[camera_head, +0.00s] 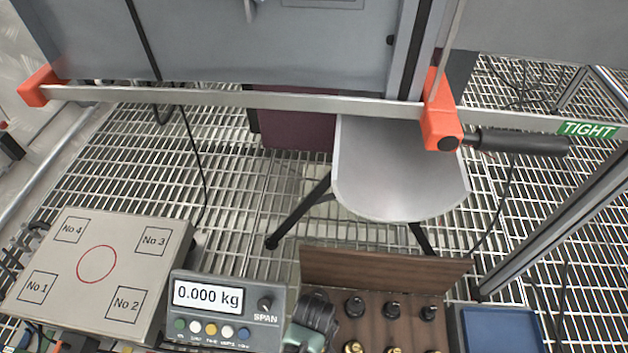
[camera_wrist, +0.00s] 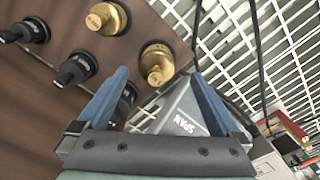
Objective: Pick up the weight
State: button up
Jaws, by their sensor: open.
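Several weights stand in a wooden box (camera_head: 312,265). In the head view a row of black weights (camera_head: 392,308) stands behind a row of brass weights (camera_head: 353,347), which the bottom edge cuts off. In the wrist view one brass weight (camera_wrist: 156,66) lies just beyond the gap between my fingertips, and another brass weight (camera_wrist: 106,17) is farther up. Black weights (camera_wrist: 77,68) are to the left, one partly hidden by my left finger. My gripper (camera_wrist: 158,74) is open with nothing between its fingers. In the head view it (camera_head: 314,315) is beside the box's left side, its fingertips unclear.
A scale display (camera_head: 228,313) reading 0.000 kg stands left of my gripper. A scale platform (camera_head: 70,258) with numbered squares and a red circle is farther left. A blue tray (camera_head: 500,332) is right of the box. A grey curved plate (camera_head: 390,170) and metal grating lie behind.

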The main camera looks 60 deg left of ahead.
jog(key=shift+w+a+f+b, duration=0.15)
jog(key=shift+f+b, duration=1.4)
jog(key=shift+f, duration=0.3)
jog(key=shift+w+a+f+b, duration=0.1)
jog(key=shift+a+f+b, duration=0.05)
jog(key=shift+f+b, duration=1.55)
jog(key=shift+f, duration=0.1)
jog(key=shift+c, duration=0.3)
grip_shut()
